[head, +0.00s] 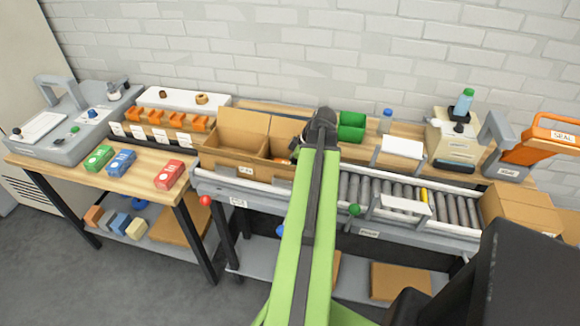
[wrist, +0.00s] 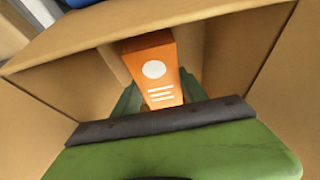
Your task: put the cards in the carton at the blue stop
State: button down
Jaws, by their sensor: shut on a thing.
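An orange box (wrist: 152,56) with a white circle and white lines, perhaps the cards, is between my gripper's green fingers (wrist: 160,92) in the wrist view. My gripper is shut on it, with cardboard walls (wrist: 60,78) around it. In the head view my gripper (head: 296,150) is mostly hidden by my arm, at an open carton (head: 282,132) on the conveyor. Another open carton (head: 222,160) stands just left of it. A blue knob (head: 280,230), perhaps the blue stop, shows low beside my arm. I cannot tell whether the box touches the carton floor.
A red knob (head: 205,200) and a green knob (head: 354,209) are along the conveyor front. Green (head: 98,158), blue (head: 121,163) and red (head: 169,174) boxes lie on the left table. A closed carton (head: 520,205) is at the right end. The rollers (head: 365,190) right of my arm are mostly clear.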

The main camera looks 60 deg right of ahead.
jog(key=c, duration=0.6)
grip_release()
jog(key=shift+o, duration=0.2)
jog(key=shift+r, duration=0.15)
jog(key=shift+r+p, duration=1)
jog(key=shift+p, duration=0.1)
notch_tip(320, 180, up, 6)
jog(key=p, duration=0.6)
